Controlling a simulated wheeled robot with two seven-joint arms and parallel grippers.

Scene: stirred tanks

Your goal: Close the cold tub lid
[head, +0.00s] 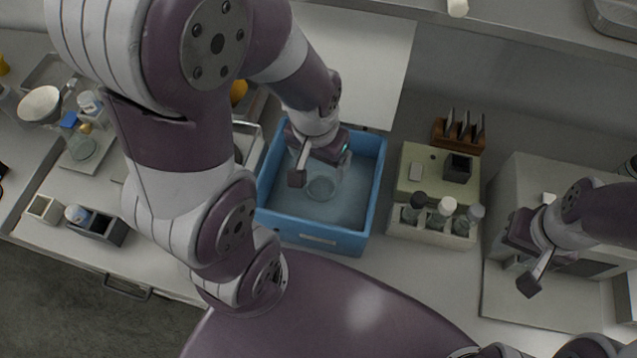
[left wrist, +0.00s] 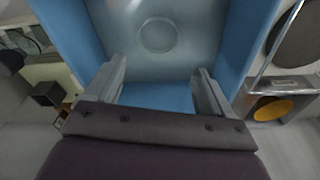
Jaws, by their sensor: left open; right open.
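The blue cold tub (head: 318,236) stands on the bench in the middle of the head view, with its top uncovered. A round shape shows on the floor inside it. A pale flat panel (head: 362,75) lies or stands just behind the tub; it may be the lid, but I cannot tell how it joins the tub. My left gripper (head: 320,170) is open and empty over the tub's back half. In the left wrist view its spread fingers (left wrist: 160,88) are over the tub's blue walls (left wrist: 65,30). My right gripper (head: 521,262) is open and empty at the right, away from the tub.
A rack of capped bottles (head: 432,231) stands close right of the tub, with a brown slotted holder (head: 459,134) behind. A grey box-shaped unit (head: 520,180) is further right. Dishes and small containers crowd the left bench. My left arm hides the area left of the tub.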

